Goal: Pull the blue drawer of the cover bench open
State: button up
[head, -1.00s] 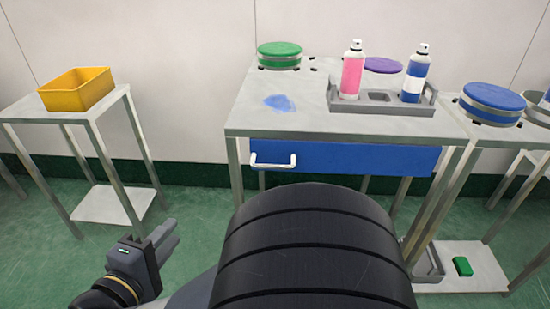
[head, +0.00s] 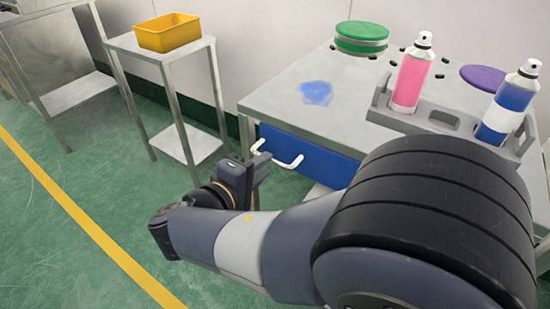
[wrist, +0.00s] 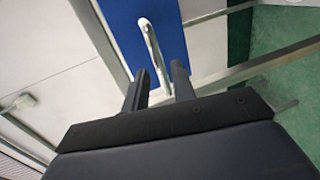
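The blue drawer (head: 318,160) sits under the top of the cover bench (head: 290,100) and looks shut in the head view. Its white handle (head: 288,163) is on the left part of the blue front. My gripper (head: 258,168) is at the handle's left end in the head view. In the wrist view my gripper (wrist: 161,82) has its two dark fingers apart, and the white handle (wrist: 154,45) runs up from between them across the blue drawer front (wrist: 140,12). I cannot tell whether the fingers touch the handle.
A pink can (head: 412,75) and a blue can (head: 507,105) stand in a grey holder (head: 440,118) on the bench, near a green-topped round container (head: 361,36) and a blue patch (head: 316,92). A yellow bin (head: 168,32) stands on a side table.

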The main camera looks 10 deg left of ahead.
jog(key=shift+x, duration=2)
jog(key=shift+c, duration=0.2)
grip_shut()
